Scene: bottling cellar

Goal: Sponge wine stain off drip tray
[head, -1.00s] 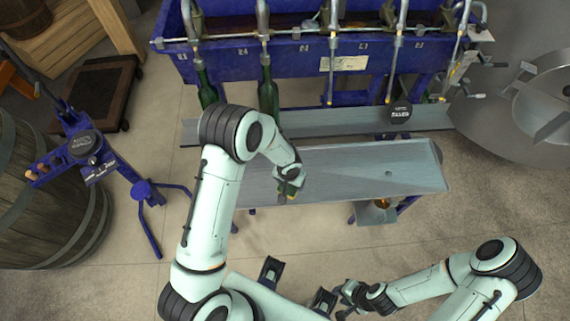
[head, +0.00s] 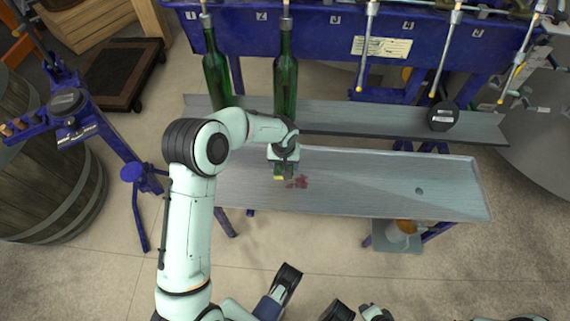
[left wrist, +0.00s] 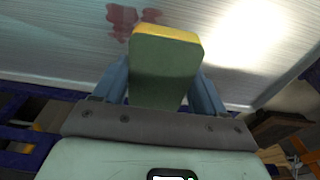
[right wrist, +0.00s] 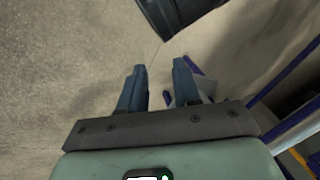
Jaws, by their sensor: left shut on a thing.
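The metal drip tray (head: 360,185) lies below the filler, with a dark red wine stain (head: 299,182) on its left half. The stain also shows in the left wrist view (left wrist: 124,20), just beyond the sponge. The sponge (left wrist: 165,68), green with a yellow face, is held between the fingers of my left gripper (left wrist: 163,85). In the head view my left gripper (head: 284,168) is over the tray, with the sponge just left of the stain. I cannot tell whether the sponge touches the tray. My right gripper (right wrist: 160,85) is open and empty, away from the tray above the floor.
A narrower metal shelf (head: 350,118) runs behind the tray, with two green bottles (head: 286,85) (head: 216,70) under the blue filler (head: 330,45). A black round object (head: 443,116) sits at its right. A blue stand (head: 100,140) and barrel (head: 45,190) are at left.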

